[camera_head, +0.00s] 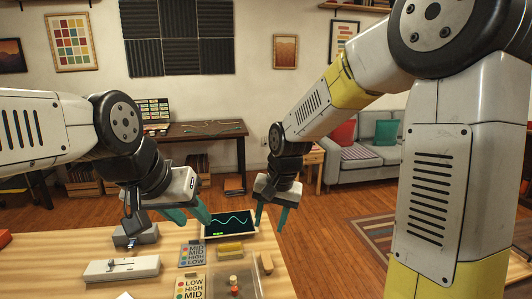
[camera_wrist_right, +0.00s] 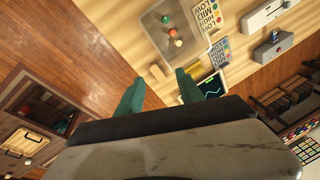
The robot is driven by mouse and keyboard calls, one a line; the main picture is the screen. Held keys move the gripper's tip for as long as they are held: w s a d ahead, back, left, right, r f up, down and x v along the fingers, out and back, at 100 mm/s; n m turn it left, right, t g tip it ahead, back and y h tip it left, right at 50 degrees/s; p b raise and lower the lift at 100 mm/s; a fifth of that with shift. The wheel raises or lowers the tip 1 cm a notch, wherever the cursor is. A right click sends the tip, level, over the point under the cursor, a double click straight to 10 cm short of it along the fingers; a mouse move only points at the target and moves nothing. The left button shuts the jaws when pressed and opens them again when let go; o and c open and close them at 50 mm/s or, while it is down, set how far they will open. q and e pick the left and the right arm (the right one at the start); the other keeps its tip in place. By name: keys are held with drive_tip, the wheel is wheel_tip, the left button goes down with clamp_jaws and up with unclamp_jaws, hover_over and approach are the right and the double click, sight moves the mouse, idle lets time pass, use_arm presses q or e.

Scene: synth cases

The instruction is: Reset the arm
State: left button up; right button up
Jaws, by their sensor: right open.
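My right gripper (camera_head: 271,220) hangs past the far right corner of the table in the head view, its two teal fingers apart with nothing between them. In the right wrist view the same gripper (camera_wrist_right: 159,76) shows both fingers spread, with the table edge and floor behind them. My left gripper (camera_head: 194,220) is above the far part of the table in the head view, left of the small waveform screen (camera_head: 230,223). Its teal fingers point down, look apart, and hold nothing visible.
Open floor (camera_head: 330,250) lies to the right; a sofa (camera_head: 360,165) stands behind.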

drive_tip(key=s+d+r+n+t, duration=0.2)
drive_tip(key=s+d+r+t, duration=0.2)
drive_tip(key=s+d+r, duration=0.8)
drive_tip(key=s+d, duration=0.1)
drive_tip(key=s, duration=0.2)
drive_tip(key=shift+s+d, duration=0.2)
drive_tip(key=shift+r, duration=0.1)
idle(0.4)
